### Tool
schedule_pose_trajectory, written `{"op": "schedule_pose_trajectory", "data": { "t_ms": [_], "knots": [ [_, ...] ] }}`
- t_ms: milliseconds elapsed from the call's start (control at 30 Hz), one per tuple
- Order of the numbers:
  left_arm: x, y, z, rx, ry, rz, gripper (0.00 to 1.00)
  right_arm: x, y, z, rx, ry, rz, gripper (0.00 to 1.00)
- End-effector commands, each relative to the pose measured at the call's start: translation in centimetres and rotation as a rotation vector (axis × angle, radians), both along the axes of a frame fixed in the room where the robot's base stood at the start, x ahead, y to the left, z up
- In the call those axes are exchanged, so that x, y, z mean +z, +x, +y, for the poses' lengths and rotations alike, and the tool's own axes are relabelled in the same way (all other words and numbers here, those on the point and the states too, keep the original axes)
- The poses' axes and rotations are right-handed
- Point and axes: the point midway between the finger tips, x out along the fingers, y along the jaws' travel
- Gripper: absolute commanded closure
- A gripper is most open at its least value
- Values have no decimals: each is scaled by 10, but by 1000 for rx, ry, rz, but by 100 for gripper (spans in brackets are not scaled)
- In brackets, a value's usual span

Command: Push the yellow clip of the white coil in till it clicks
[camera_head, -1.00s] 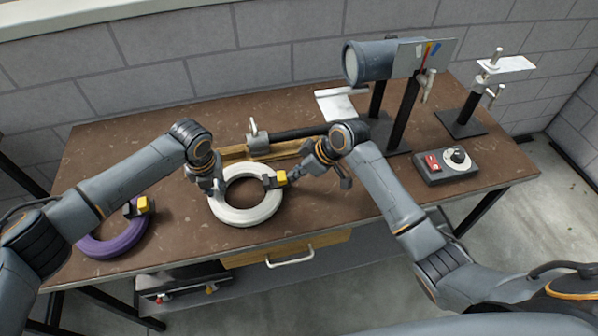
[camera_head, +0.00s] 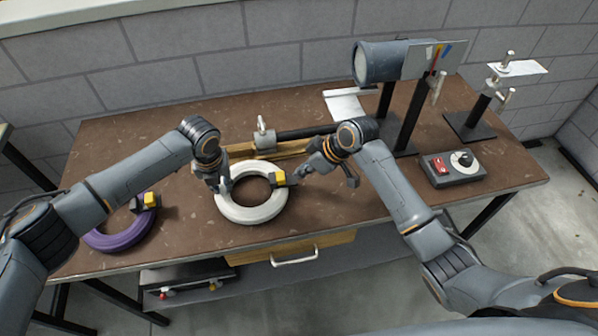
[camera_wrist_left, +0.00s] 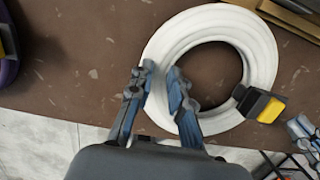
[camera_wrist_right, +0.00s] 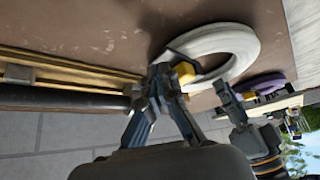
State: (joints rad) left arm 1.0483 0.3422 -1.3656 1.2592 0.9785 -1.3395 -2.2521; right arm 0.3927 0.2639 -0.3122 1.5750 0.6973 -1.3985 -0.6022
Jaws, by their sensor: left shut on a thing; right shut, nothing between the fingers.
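The white coil (camera_head: 250,214) lies flat on the brown table. Its black block with the yellow clip (camera_head: 279,178) sits on the coil's right side; both also show in the left wrist view (camera_wrist_left: 270,109). My left gripper (camera_head: 223,184) is shut on the coil's left side, with one finger inside the ring and one outside (camera_wrist_left: 160,72). My right gripper (camera_head: 296,178) is shut and empty, with its fingertips right beside the yellow clip. In the right wrist view the fingertips (camera_wrist_right: 163,72) partly cover the clip (camera_wrist_right: 185,72); whether they touch it is unclear.
A purple coil (camera_head: 120,236) with its own yellow clip lies at the table's left. A wooden rail (camera_head: 240,151) and a black bar (camera_head: 305,132) lie behind the white coil. A control box (camera_head: 453,169) and stands are at the right. The table front is clear.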

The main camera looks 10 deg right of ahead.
Motion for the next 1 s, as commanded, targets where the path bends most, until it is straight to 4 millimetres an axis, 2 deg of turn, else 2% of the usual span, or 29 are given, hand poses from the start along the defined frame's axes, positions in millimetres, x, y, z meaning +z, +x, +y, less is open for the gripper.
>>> {"op": "schedule_pose_trajectory", "data": {
  "t_ms": [33, 533, 1000],
  "knots": [
    [-6, -5, 0, -2, 4, 12, 100, 1, 0, -3, -1, 0, -1, 100],
    [-6, -5, 1, -1, 3, 12, 100, 17, 0, -19, 0, 0, -2, 100],
    [-6, -4, 0, -1, 3, 12, 100, 60, 0, -19, 1, -1, -3, 100]
  ]
}}
